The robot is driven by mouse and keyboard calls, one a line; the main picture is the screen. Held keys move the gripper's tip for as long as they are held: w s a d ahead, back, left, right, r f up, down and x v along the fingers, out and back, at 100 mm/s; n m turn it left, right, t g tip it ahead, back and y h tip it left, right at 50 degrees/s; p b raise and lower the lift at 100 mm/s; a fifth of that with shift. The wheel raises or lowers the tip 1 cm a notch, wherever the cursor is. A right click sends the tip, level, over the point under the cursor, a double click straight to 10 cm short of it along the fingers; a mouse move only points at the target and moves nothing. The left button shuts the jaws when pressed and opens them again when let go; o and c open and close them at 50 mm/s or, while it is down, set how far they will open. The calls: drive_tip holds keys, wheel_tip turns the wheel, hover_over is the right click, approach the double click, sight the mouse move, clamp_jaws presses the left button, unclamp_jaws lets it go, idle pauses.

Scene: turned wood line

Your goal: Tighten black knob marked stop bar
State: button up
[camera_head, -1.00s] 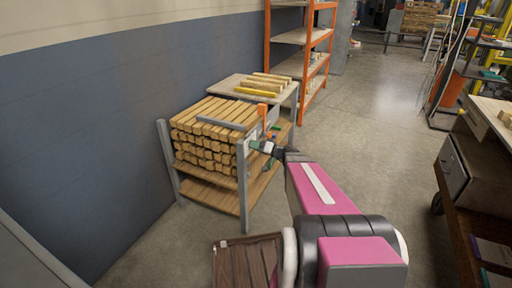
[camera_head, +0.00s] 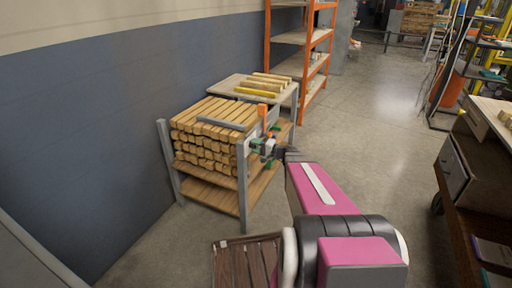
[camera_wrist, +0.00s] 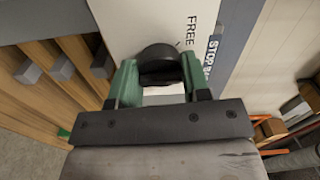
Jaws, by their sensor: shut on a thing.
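The black knob (camera_wrist: 159,58) is round and sits on a white plate (camera_wrist: 135,18) in the wrist view. The plate reads "FREE", and a blue label (camera_wrist: 211,52) beside it reads "STOP" with the rest cut off. My gripper (camera_wrist: 160,80) has its green fingers on the left and right sides of the knob, shut on it. In the head view, my gripper (camera_head: 266,151) is at the right front of the wood rack, and the knob is too small to make out there.
The rack (camera_head: 243,190) holds stacked wood pieces (camera_head: 205,135) with a grey bar (camera_head: 221,123) on top. An orange upright part (camera_head: 262,112) stands near my gripper. A table (camera_head: 228,87) with several sticks is behind. Floor (camera_head: 345,130) to the right is clear.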

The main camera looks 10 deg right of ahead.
drive_tip(key=m, duration=0.5)
drive_tip(key=shift+m, duration=2.5)
drive_tip(key=shift+d, duration=0.1)
drive_tip(key=o, duration=0.9)
drive_tip(key=v, duration=1)
drive_tip(key=shift+s+d, duration=0.2)
drive_tip(key=shift+d, duration=0.1)
